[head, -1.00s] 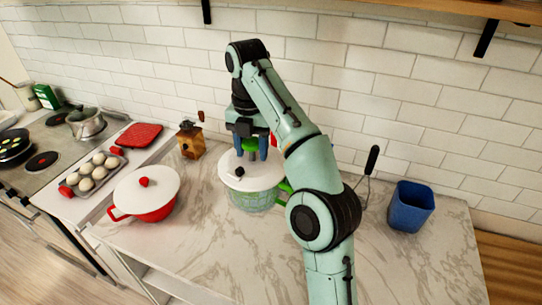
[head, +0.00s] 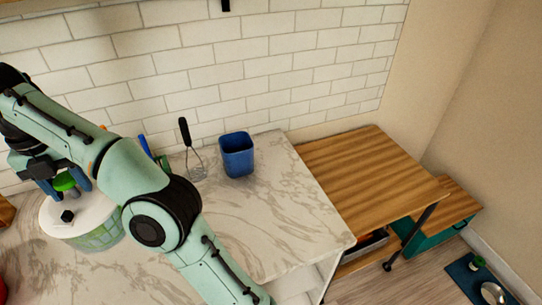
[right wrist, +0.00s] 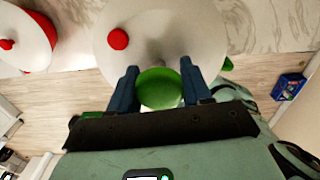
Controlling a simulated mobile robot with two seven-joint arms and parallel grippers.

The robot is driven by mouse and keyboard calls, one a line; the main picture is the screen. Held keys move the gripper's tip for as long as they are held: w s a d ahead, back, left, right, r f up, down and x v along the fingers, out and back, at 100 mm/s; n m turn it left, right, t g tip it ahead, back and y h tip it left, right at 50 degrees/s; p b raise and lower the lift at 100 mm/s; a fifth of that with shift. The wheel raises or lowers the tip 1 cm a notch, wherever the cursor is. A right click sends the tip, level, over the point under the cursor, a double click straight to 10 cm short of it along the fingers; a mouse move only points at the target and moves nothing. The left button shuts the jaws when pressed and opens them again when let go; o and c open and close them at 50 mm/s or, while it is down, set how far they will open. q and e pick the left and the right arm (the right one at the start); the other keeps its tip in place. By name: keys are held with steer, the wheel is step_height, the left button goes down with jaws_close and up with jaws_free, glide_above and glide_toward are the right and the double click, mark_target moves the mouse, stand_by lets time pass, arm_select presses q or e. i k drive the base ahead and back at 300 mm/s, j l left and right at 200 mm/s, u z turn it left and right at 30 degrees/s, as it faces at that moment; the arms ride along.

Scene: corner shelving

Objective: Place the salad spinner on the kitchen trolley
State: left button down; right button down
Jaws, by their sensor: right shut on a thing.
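The salad spinner (head: 92,238) has a white lid and a green, see-through patterned bowl. It is at the lower left in the head view, at the marble counter. My right gripper (head: 66,183) is above its lid, shut on the green knob (right wrist: 160,88) at the top. The white lid (right wrist: 175,35) fills the upper middle of the right wrist view. I cannot tell whether the bowl touches the counter. The kitchen trolley (head: 365,165) has a bare wooden top and stands right of the counter. My left gripper is not in view.
A blue square bin (head: 237,155) and a whisk (head: 194,160) stand at the back of the counter. A lower wooden-topped teal unit (head: 462,205) is beyond the trolley. A dark mat (head: 478,280) with items lies on the floor. The counter's right part is clear.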

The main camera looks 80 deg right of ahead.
mark_target(374, 178)
steer(key=k+z, duration=0.2)
steer(key=k, duration=0.5)
steer(key=k+l+z, duration=0.25)
steer(key=k+l, duration=0.2)
steer(key=k+l+z, duration=0.1)
steer(key=k+l, duration=0.3)
steer(key=l, duration=0.25)
steer(key=k+l+z, duration=0.1)
steer(key=l+z, duration=0.15)
steer(key=l, duration=0.5)
steer(key=i+l, duration=0.15)
steer(key=l, duration=0.2)
steer(key=i+l+z, duration=0.15)
steer(key=l, duration=0.2)
steer(key=i+l, duration=0.1)
steer(key=l, duration=0.25)
